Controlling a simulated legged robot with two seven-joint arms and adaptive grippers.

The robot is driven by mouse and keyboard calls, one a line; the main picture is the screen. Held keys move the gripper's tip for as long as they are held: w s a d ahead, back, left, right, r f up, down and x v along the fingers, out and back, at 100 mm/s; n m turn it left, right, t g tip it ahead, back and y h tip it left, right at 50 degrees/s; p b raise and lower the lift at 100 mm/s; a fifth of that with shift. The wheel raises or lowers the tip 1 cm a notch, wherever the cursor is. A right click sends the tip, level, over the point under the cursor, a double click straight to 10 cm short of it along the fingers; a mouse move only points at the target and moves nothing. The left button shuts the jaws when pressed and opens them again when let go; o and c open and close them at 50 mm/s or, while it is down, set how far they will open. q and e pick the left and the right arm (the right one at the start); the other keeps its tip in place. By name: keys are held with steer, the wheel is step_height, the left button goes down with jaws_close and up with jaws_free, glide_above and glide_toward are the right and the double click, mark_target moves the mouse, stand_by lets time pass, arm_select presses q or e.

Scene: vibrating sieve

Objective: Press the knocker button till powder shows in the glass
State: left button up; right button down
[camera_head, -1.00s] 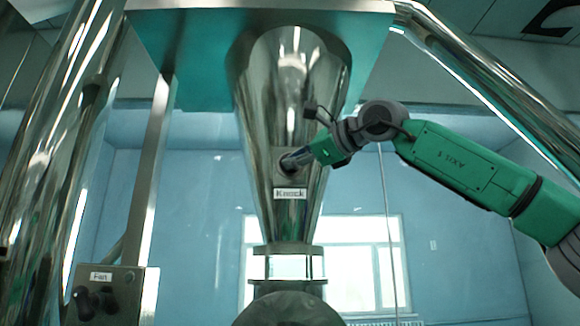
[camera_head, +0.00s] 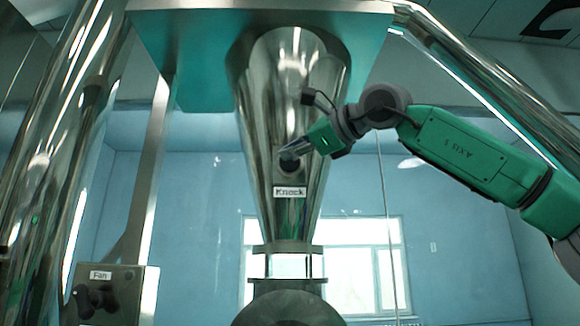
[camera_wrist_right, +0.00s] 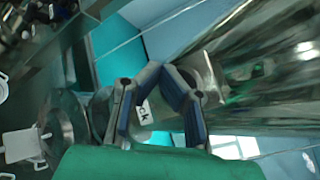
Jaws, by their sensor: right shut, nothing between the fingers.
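The steel cone hopper (camera_head: 290,90) stands in the middle of the head view. The dark round knocker button (camera_head: 288,164) sits on its front, above the "Knock" label (camera_head: 289,192). My right gripper (camera_head: 288,153) is shut and empty, its tips at the button's upper edge; I cannot tell if they touch it. In the wrist view its two fingers (camera_wrist_right: 163,72) meet at the tips, and part of the label (camera_wrist_right: 144,112) shows between them. The sight glass (camera_head: 288,266) below the cone looks clear and bright, with no powder visible. My left gripper is not in view.
A control box (camera_head: 110,292) with a "Fan" label and dark knob stands at lower left. Shiny steel pipes run down both sides. A dark rounded part (camera_head: 288,308) lies under the glass. Open room lies right of the cone below my right arm.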

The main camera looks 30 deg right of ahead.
steer(key=s, duration=0.1)
steer(key=s+a, duration=0.1)
steer(key=shift+s+a+b, duration=0.3)
steer(key=shift+s+b, duration=0.05)
stand_by(0.6)
